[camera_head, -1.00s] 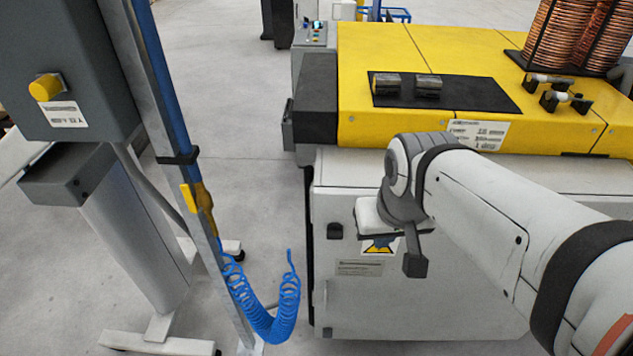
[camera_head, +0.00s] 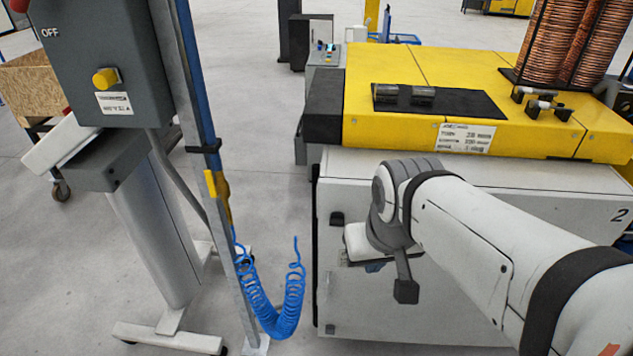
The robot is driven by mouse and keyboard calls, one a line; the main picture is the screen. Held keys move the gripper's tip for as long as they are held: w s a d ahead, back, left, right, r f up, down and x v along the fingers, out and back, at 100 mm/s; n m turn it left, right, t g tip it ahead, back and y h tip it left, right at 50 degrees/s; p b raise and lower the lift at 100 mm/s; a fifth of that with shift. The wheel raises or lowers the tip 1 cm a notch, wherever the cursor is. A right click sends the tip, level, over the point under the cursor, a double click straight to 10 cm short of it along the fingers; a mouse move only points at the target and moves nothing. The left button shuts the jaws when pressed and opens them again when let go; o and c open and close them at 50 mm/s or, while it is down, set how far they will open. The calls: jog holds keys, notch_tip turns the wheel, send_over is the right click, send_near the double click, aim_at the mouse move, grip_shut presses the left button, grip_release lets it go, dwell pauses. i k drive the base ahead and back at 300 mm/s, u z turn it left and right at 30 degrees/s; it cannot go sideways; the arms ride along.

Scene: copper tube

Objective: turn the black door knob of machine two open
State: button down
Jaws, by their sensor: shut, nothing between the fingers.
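Machine two (camera_head: 335,290) is a white cabinet with a yellow top and a "2" on its side at the right. Its small black door knob (camera_head: 337,217) sits on the upper left of the white door. My gripper (camera_head: 362,246) is at the end of my arm, in front of the door, just right of and a little below the knob in the picture. It is shut and empty. My wrist hides most of its fingers and part of the door. I cannot tell how far it is from the door; the knob shows clear of it.
A blue coiled hose (camera_head: 275,310) hangs on a metal post left of the machine. A grey control box (camera_head: 105,60) with a yellow knob stands farther left. Copper coils (camera_head: 560,45) stand on top at the right. Floor shows between the post and the machine.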

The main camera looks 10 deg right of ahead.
aim_at(338, 219)
jog(key=z, duration=0.05)
jog(key=i, duration=0.5)
jog(key=u, duration=0.7)
jog(key=k, duration=1.65)
jog(key=z, duration=0.95)
jog(key=i, duration=1)
